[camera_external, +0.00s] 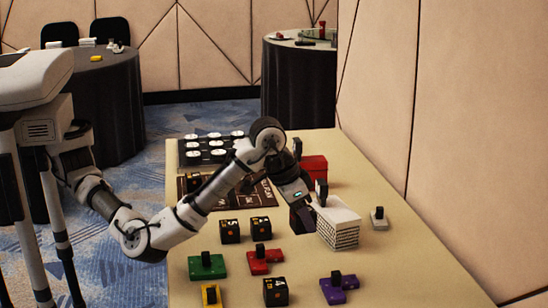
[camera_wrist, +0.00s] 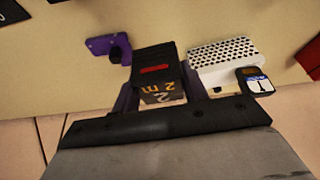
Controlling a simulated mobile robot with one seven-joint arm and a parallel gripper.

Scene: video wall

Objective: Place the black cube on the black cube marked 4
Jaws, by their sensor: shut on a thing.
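My gripper (camera_external: 303,212) is over the table beside the white box. In the wrist view it is shut on a black cube (camera_wrist: 163,68), which has a red bar on one face and an orange and white 2 on another. In the external view the held cube is hard to separate from the dark gripper. Two black cubes with orange and white marks stand side by side left of the gripper, a left one (camera_external: 229,231) and a right one (camera_external: 261,228). A third black cube (camera_external: 275,292) stands at the front. Their numbers are too small to read surely.
A white perforated box (camera_external: 338,228) stands close right of my gripper. Green (camera_external: 207,267), red (camera_external: 265,262), yellow (camera_external: 211,296) and purple (camera_external: 338,289) knobbed pieces lie in front. A brown board (camera_external: 230,199) and a red box (camera_external: 314,168) are behind.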

